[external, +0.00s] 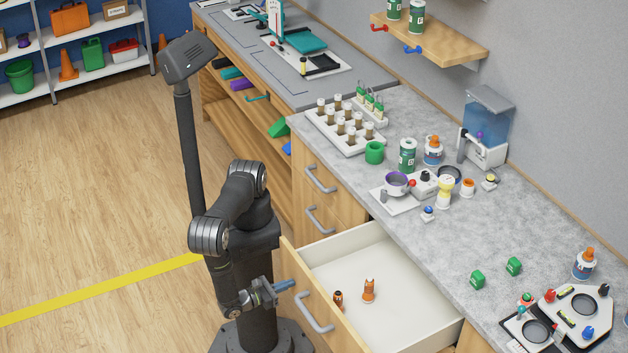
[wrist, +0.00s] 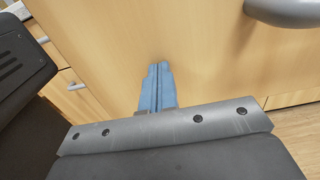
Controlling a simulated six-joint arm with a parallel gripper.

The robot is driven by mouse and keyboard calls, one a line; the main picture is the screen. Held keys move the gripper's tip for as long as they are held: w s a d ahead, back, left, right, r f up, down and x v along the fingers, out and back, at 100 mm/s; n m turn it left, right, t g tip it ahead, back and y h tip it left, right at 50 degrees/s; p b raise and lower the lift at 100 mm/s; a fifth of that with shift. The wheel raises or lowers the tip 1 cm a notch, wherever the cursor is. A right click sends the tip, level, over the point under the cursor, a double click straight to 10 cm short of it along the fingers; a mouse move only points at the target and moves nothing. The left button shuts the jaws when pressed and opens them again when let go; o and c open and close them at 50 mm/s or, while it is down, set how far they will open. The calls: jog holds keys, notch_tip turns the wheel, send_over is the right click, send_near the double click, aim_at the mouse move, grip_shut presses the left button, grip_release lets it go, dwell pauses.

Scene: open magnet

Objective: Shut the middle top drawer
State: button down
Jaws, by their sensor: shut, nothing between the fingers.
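The open top drawer (external: 408,262) is pulled well out from under the grey counter. It has a pale inside, a wooden front (external: 296,268) and a grey bar handle (external: 314,312). The handle also shows at the upper right of the wrist view (wrist: 285,10). My gripper (external: 290,285) is shut and empty, its blue fingers pointing at the outer face of the drawer front, beside the handle. In the wrist view, the closed fingertips (wrist: 157,70) are against or very near the wood; I cannot tell if they touch.
A fox figure (external: 369,290) and a small brown figure (external: 338,299) stand in the drawer. Closed drawers (external: 320,180) are to its left. The counter (external: 440,255) holds a tube rack (external: 345,128), bottles and a control panel (external: 575,315). The floor behind my arm is clear.

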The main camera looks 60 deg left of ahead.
jog(key=w, duration=3.4)
jog(key=shift+w, duration=0.3)
jog(key=shift+w+r, duration=0.1)
jog(key=s, duration=1.4)
jog(key=shift+s, duration=0.35)
jog(key=shift+w, duration=0.15)
jog(key=shift+w, duration=6.6)
